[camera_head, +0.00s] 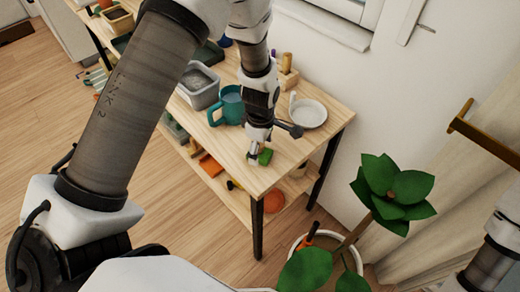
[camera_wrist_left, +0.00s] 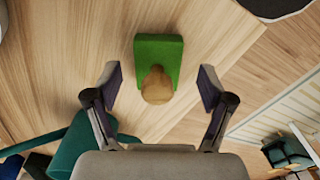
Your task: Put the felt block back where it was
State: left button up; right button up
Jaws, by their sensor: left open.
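The felt block, green with a round wooden knob, lies on the wooden table top (camera_head: 285,150) near its front corner. It shows in the head view (camera_head: 265,157), partly hidden by my left gripper (camera_head: 259,147). In the left wrist view the green block (camera_wrist_left: 158,50) is centred, with its knob (camera_wrist_left: 157,85) towards me. My left gripper's open fingers (camera_wrist_left: 159,78) stand on either side of the knob, with gaps on both sides, and hold nothing. My right gripper is out of view; only part of that arm shows at the lower right.
A teal mug (camera_head: 227,106) stands close behind the left gripper, beside a grey bin (camera_head: 199,88). A white plate (camera_head: 308,113) and a wooden holder (camera_head: 287,78) are farther back. A lower shelf (camera_head: 234,196) holds several items. A potted plant (camera_head: 395,193) stands right of the table.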

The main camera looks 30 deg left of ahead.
pick_arm(q)
jog(key=shift+w+f, duration=0.25)
jog(key=shift+f, duration=0.75)
jog(key=shift+s+r, duration=0.15)
jog(key=shift+s, duration=0.05)
jog(key=shift+c, duration=0.3)
jog(key=c, duration=1.2)
